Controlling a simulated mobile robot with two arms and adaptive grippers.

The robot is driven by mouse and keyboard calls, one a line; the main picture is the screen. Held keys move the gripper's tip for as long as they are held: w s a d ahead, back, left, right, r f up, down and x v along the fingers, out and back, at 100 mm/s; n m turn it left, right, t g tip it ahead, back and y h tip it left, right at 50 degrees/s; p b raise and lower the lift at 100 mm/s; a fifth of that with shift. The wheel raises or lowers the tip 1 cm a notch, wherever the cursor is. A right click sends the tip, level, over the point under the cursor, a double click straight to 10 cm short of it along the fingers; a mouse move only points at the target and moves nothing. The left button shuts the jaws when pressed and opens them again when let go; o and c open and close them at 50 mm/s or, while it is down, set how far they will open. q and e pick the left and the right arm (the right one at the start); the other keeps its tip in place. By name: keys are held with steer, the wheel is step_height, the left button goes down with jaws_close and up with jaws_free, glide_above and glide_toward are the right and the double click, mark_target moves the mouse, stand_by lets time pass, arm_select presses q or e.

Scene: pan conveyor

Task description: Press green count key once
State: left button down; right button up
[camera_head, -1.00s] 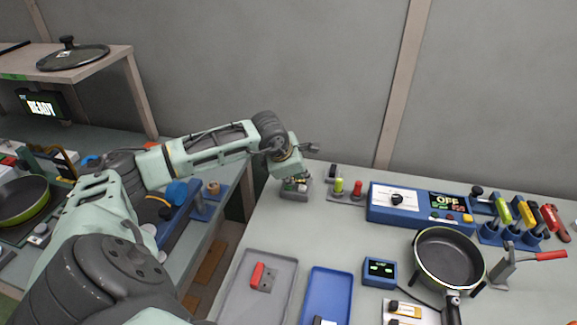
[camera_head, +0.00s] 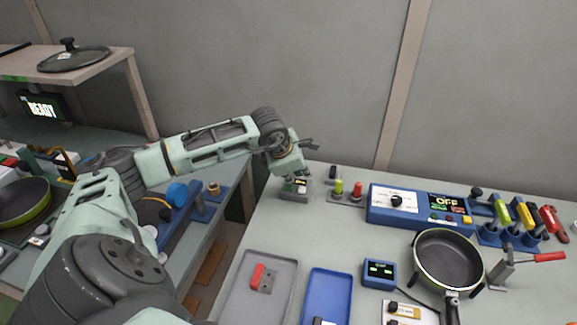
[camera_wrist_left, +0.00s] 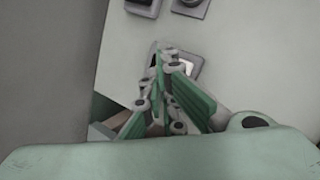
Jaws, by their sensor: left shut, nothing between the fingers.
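A small grey count box (camera_head: 296,195) stands at the far left corner of the work table. A bit of green shows on its top, but my gripper hides most of it, so I cannot clearly make out the green key. My left gripper (camera_head: 291,180) points down directly over the box, shut and empty. In the left wrist view its closed fingertips (camera_wrist_left: 170,54) overlap the box (camera_wrist_left: 187,70), whose light top shows beside them. I cannot tell whether they touch the key. My right gripper is not in view.
Green and red knobs (camera_head: 347,190) stand just right of the box. A blue control panel reading OFF (camera_head: 408,207), a pan (camera_head: 449,257) and several coloured-handled tools are further right. A grey tray (camera_head: 285,285) and a blue tray (camera_head: 330,290) lie in front.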

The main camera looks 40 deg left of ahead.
mark_target(297, 189)
arm_select(q)
step_height(297, 189, up, 5)
steer(key=p, duration=0.2)
steer(key=shift+p, duration=0.3)
stand_by(0.9)
